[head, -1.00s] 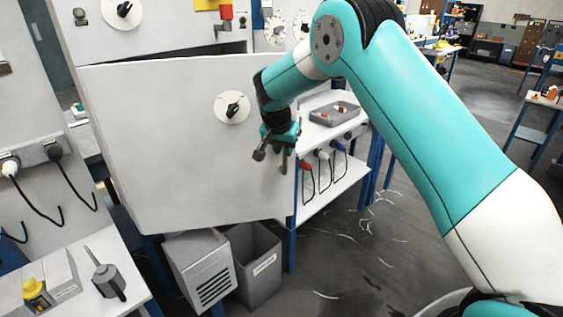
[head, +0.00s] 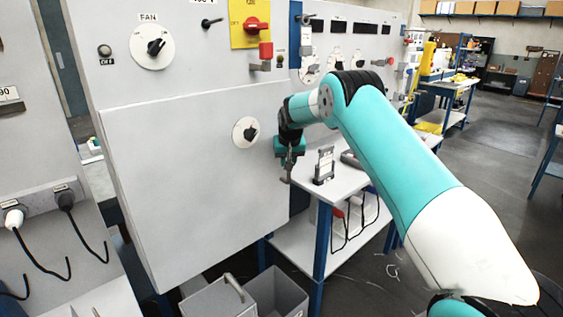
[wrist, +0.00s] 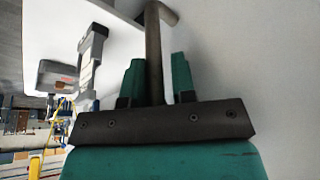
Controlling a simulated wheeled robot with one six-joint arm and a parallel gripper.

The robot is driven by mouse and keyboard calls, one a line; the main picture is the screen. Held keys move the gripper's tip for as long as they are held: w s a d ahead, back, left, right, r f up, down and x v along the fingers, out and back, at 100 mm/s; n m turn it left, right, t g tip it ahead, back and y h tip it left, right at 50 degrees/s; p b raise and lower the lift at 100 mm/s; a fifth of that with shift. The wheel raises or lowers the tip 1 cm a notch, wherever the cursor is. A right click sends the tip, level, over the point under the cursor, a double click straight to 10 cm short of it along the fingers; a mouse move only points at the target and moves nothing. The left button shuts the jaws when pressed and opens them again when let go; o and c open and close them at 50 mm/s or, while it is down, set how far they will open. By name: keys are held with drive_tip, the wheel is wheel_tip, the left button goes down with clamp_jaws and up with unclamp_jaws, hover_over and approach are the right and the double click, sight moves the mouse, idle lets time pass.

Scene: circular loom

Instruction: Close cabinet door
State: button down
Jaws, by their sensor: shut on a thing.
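The cabinet door (head: 185,190) is a large pale grey panel with a round black-knobbed dial (head: 246,132) near its right edge. My gripper (head: 289,155) is at the door's right edge. In the wrist view, its teal fingers stand on either side of a dark, bent bar handle (wrist: 154,30) and are shut on it. The pale door face (wrist: 235,60) fills the right of that view.
A white side table (head: 345,182) with a small grey stand (head: 324,166) is right of the door. Grey bins (head: 277,293) stand below the door. Plugs and cables (head: 66,203) hang at the left. Open floor (head: 490,165) lies to the right.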

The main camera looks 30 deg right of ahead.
drive_tip(key=shift+w+d+r, duration=0.2)
drive_tip(key=shift+w+r, duration=0.1)
drive_tip(key=shift+r, duration=0.05)
drive_tip(key=c, duration=1.1)
unclamp_jaws()
drive_tip(key=shift+d, duration=0.1)
drive_tip(key=shift+w, duration=0.1)
drive_tip(key=b+v, duration=0.3)
drive_tip(key=v, duration=1.4)
drive_tip(key=shift+s, duration=0.35)
drive_tip(key=shift+f, duration=0.1)
